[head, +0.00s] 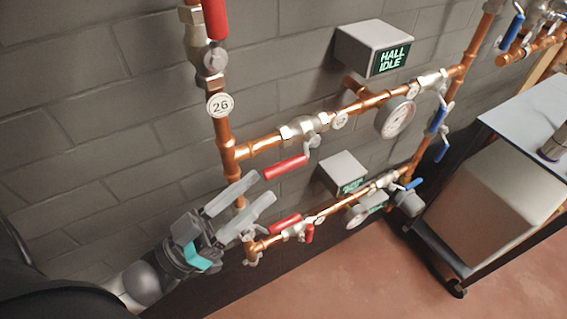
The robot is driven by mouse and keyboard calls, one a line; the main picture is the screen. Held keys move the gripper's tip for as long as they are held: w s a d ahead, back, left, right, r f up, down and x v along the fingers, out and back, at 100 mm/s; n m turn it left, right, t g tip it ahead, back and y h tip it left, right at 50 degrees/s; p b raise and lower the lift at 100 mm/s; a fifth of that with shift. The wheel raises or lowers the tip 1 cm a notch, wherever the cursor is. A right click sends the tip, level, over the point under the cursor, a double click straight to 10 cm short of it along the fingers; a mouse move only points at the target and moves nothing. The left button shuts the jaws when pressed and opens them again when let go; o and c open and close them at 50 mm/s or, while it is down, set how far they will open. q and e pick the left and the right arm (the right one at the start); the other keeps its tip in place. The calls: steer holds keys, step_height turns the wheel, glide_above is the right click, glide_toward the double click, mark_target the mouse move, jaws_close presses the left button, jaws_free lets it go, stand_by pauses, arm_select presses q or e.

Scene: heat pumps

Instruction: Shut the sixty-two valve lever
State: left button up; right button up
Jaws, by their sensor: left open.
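Several valves with red or blue levers sit on copper pipes along the wall. I cannot read sixty-two on any tag; the one legible round tag (219,105) reads 26, under the upper left valve with a red lever (215,18). Another red lever (286,167) hangs slanted off the middle pipe, and a lower red lever (285,222) lies near the bottom pipe. Blue levers are at the right, one on the right riser (439,118) and one lower (413,184). My left gripper (264,188) is open and empty, its fingertips between the middle and lower red levers. My right gripper is out of view.
A grey display box (372,48) reads HALL IDLE; a second box (343,173) is lower. A round gauge (396,117) sits on the middle pipe. A dark-framed cart (500,190) stands at the right. The reddish floor (320,280) is clear in front.

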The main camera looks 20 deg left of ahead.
mark_target(271, 178)
arm_select(q)
steer(key=x, duration=0.6)
steer(key=shift+w+d+r, duration=0.1)
steer(key=shift+w+d, duration=0.05)
steer(key=shift+w, duration=0.1)
jaws_close()
stand_by(1.2)
